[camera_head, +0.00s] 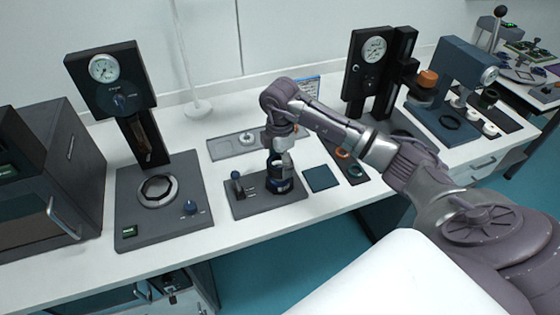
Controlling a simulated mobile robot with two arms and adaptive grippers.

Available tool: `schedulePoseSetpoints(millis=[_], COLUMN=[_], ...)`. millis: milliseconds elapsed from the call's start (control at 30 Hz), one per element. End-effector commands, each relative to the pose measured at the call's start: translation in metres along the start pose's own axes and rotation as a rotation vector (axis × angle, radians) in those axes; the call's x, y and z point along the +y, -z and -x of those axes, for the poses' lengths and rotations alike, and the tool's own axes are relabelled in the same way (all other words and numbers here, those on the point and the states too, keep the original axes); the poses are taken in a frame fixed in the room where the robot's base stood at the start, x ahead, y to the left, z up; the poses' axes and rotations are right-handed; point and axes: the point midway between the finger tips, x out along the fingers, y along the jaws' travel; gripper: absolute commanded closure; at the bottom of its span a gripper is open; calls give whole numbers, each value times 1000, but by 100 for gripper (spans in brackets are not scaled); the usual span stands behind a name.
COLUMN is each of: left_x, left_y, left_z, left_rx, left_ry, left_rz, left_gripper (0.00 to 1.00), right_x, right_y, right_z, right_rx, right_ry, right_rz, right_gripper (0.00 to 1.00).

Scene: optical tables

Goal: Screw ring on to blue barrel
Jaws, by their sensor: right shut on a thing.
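The blue barrel (279,186), dark with a blue band, stands upright on a grey fixture plate (245,207) in the middle of the bench. My right arm reaches in from the right and bends down over it. My right gripper (280,164) points straight down at the barrel's top and is shut on what appears to be the ring. The ring itself is too small and too hidden by the fingers to make out, and I cannot tell whether it touches the barrel. My left gripper is not in view.
A small post (237,184) stands left of the barrel on the same plate. A grey tray (226,147) lies behind, a dark blue mat (321,178) to the right. A gauge press (160,190) stands left, another gauge stand (372,70) behind right. Bench front is mostly clear.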

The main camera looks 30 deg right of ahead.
Motion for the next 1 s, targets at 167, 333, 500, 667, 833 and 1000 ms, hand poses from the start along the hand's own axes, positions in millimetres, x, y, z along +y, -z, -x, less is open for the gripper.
schedulePoseSetpoints(millis=[167, 333, 500, 667, 833, 1000], left_x=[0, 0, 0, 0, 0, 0], left_y=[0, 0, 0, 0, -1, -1], left_z=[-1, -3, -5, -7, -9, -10], left_rx=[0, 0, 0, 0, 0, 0], left_ry=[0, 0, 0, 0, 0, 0], left_rz=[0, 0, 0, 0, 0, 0], left_gripper=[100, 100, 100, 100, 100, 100], right_x=[0, 0, 0, 0, 0, 0], right_y=[0, 0, 0, 0, 0, 0], right_z=[-1, -5, -8, -11, -15, -16], right_rx=[0, 0, 0, 0, -1, -1], right_ry=[0, 0, 0, 0, 0, 0], right_rz=[0, 0, 0, 0, 0, 0], right_gripper=[54, 54, 54, 54, 54, 54])
